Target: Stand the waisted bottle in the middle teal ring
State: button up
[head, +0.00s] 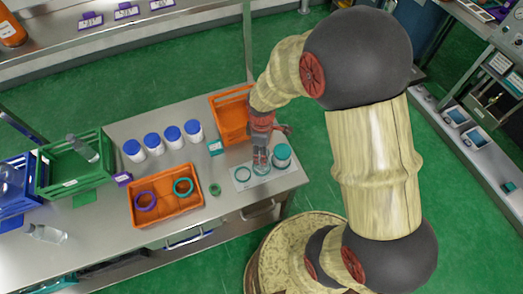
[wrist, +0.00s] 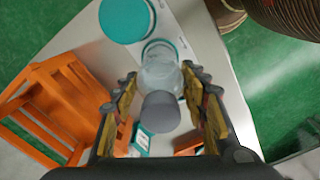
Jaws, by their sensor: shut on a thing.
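The waisted bottle, clear with a grey cap, is between the fingers of my gripper (head: 262,152). In the wrist view its clear body (wrist: 160,72) is upright, with the cap toward the camera. My gripper (wrist: 159,76) is shut on it. The middle teal ring (head: 262,169) lies on a white board (head: 241,184); in the wrist view the ring (wrist: 180,46) shows around the bottle's lower end. I cannot tell whether the base touches the board. The left teal ring (head: 243,174) is empty. A teal-lidded jar (head: 281,154) stands at the right ring position.
An orange crate (head: 231,116) stands behind. An orange tray (head: 165,208) holds a purple and a teal ring. Several blue-lidded jars (head: 153,142) stand farther left. Another clear bottle (head: 47,233) lies on the bench's left part.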

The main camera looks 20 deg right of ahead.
jog(key=shift+f, duration=0.35)
jog(key=o, duration=1.6)
jog(key=shift+c, duration=0.2)
jog(key=shift+o, duration=0.9)
jog(key=o, duration=0.3)
jog(key=shift+r+p, duration=3.15)
jog(key=shift+r, duration=1.4)
